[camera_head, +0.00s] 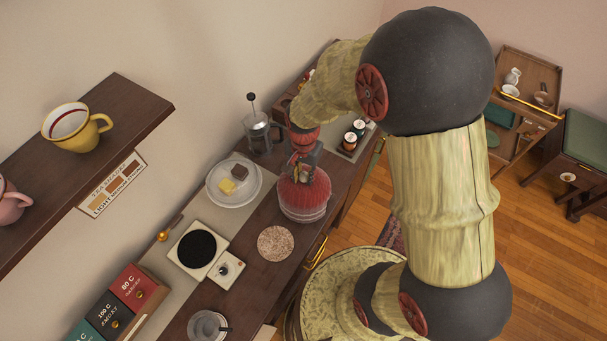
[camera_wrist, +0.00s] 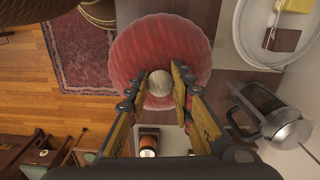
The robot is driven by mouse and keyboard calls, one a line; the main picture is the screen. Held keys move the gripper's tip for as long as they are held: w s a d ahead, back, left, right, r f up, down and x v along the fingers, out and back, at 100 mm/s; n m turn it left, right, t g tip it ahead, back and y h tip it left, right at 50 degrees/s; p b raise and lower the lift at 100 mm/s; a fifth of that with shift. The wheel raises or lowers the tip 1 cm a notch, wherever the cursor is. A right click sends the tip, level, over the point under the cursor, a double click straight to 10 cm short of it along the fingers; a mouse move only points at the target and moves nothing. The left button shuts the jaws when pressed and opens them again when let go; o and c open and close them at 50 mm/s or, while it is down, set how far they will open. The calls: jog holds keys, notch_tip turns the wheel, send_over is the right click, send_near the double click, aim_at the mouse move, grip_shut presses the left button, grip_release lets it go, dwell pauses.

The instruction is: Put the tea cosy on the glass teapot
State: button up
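The tea cosy (camera_head: 303,199) is a red ribbed dome with a pale round knob on top. It is over the right side of the dark counter, and I cannot tell whether its rim touches the surface. In the wrist view the cosy (camera_wrist: 137,50) fills the top middle. My gripper (camera_wrist: 160,82) points down at it from above, with a fingertip against each side of the knob. In the head view the gripper (camera_head: 302,165) partly covers the cosy's top. A clear glass vessel with a dark handle (camera_head: 208,325), apparently the glass teapot, stands at the bottom edge, partly cut off.
A round speckled mat (camera_head: 276,243) lies near the cosy. A black-topped scale (camera_head: 198,249), a plate with small blocks (camera_head: 234,184), a French press (camera_head: 260,132) and small jars (camera_head: 350,141) stand around. A wall shelf (camera_head: 95,150) holds mugs at left.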

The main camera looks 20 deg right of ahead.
jog(key=o, duration=0.5)
notch_tip(320, 180, up, 12)
jog(key=shift+r, duration=0.1)
dwell(0.5)
dwell(0.5)
jog(key=s+r+n+t+b, duration=0.1)
jog(key=s+n+t+b, duration=0.1)
jog(key=s+n+b, duration=0.1)
jog(key=s+r+n+t+b, duration=0.1)
jog(key=s+n+b, duration=0.2)
jog(key=s+b, duration=0.3)
jog(key=s+r+n+t+b, duration=0.1)
jog(key=s+n+t+b, duration=0.1)
jog(key=s+n+b, duration=0.1)
jog(key=shift+s+d+n+t+b, duration=0.15)
jog(key=shift+s+n+t+b, duration=0.2)
jog(key=shift+s+b, duration=0.65)
